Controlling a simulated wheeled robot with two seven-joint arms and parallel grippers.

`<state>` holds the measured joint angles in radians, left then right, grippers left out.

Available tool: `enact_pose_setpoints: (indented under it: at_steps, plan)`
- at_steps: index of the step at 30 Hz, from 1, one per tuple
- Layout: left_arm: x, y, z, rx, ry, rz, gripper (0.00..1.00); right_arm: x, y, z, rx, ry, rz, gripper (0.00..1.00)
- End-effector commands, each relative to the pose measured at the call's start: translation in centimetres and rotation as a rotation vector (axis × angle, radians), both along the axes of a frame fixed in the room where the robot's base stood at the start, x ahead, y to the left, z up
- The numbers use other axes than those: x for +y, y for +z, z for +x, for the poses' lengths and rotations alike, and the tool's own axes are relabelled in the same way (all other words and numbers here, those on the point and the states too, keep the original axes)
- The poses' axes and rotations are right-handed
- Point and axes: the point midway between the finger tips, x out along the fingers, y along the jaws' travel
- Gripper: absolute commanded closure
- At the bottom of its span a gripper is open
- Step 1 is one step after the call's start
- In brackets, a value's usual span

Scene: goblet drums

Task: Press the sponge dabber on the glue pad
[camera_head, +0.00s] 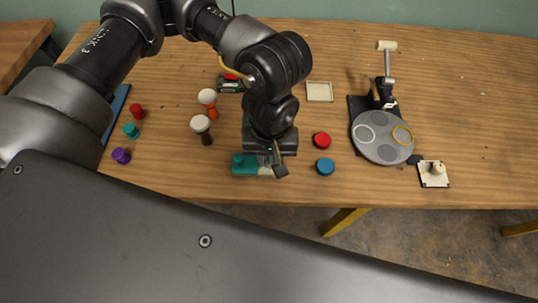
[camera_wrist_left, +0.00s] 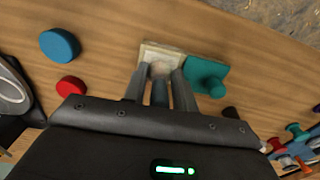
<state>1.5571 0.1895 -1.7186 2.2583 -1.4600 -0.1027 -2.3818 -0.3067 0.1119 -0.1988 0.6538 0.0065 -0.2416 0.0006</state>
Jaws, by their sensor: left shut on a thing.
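My left gripper (camera_head: 276,166) is low over the table's near side, beside a teal piece (camera_head: 243,164). In the left wrist view its fingers (camera_wrist_left: 160,92) are shut on a slim dark handle. A round pale end, apparently the sponge dabber (camera_wrist_left: 160,68), shows at the fingertips. It overlaps a cream square (camera_wrist_left: 148,54), apparently the glue pad, which shows partly in the head view (camera_head: 265,170). I cannot tell whether the two touch. The teal piece with a knob (camera_wrist_left: 207,74) lies right against the pad in the wrist view. My right gripper is out of view.
Red (camera_head: 322,140) and blue (camera_head: 325,167) discs lie right of the gripper. Two goblet drums, orange (camera_head: 212,110) and black (camera_head: 206,137), stand to its left. A grey turntable (camera_head: 382,150), a knobbed white plate (camera_head: 427,182) and a cream tray (camera_head: 319,91) are further right. The far right is clear.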

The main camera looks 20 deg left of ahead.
Motion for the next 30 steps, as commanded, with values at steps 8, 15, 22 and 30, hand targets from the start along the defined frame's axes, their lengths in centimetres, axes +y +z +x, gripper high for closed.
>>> enact_pose_setpoints:
  at_steps: [8,15,22,30]
  plan:
    - [0.0,-0.3,0.0,0.0,0.0,0.0,0.95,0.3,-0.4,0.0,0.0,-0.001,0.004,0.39]
    - [0.0,-0.6,0.0,0.0,0.0,0.0,0.95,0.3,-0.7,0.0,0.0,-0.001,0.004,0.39]
    - [0.0,-0.9,0.0,0.0,0.0,0.0,0.95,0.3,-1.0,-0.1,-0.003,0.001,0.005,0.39]
    - [0.0,-1.2,0.0,0.0,0.0,0.0,0.95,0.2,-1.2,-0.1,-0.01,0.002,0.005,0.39]
